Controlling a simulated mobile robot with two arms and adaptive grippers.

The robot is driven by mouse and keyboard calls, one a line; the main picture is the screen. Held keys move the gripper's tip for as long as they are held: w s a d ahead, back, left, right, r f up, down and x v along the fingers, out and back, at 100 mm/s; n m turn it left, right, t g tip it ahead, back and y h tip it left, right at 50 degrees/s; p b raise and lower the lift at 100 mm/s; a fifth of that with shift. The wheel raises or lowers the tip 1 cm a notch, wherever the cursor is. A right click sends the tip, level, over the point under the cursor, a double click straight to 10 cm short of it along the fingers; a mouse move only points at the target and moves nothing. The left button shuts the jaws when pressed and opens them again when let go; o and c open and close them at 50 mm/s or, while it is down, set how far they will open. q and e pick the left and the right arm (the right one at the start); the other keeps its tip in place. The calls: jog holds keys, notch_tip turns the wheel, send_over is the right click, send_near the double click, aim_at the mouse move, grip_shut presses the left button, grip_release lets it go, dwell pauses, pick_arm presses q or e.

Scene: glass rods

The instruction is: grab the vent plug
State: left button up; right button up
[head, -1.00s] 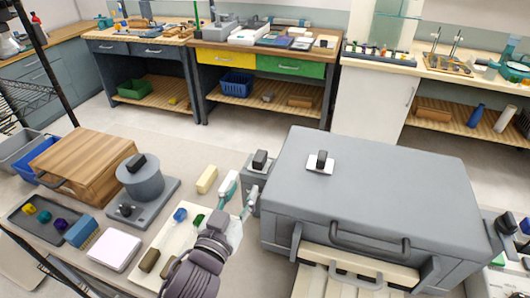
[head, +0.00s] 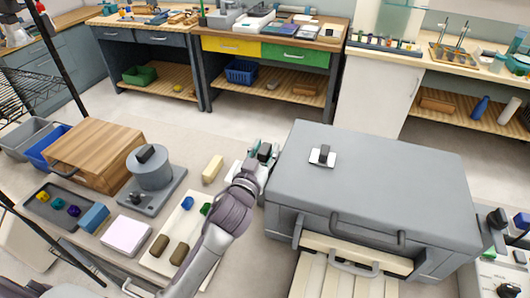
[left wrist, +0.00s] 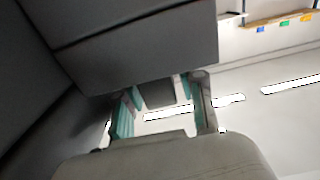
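A small black knob (head: 264,153) stands at the left side of the large grey box-shaped unit; I take it as the vent plug. Another black knob on a white plate (head: 322,156) sits on the unit's top, so which is meant is not certain. My left gripper (head: 262,148) is at the side knob, with its teal-padded fingers on either side of it. In the left wrist view the fingers (left wrist: 162,108) are apart, with a dark grey block (left wrist: 161,92) between them and apparent gaps beside it. My right gripper is not in view.
The large grey unit (head: 380,190) stands close to the right of my left gripper. A grey pot (head: 150,170), a wooden box (head: 98,152), a yellow block (head: 213,168) and a cream board (head: 163,232) lie to its left.

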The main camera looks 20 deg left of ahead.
pick_arm(q)
jog(key=shift+s, duration=0.1)
jog(key=shift+c, duration=1.1)
grip_shut()
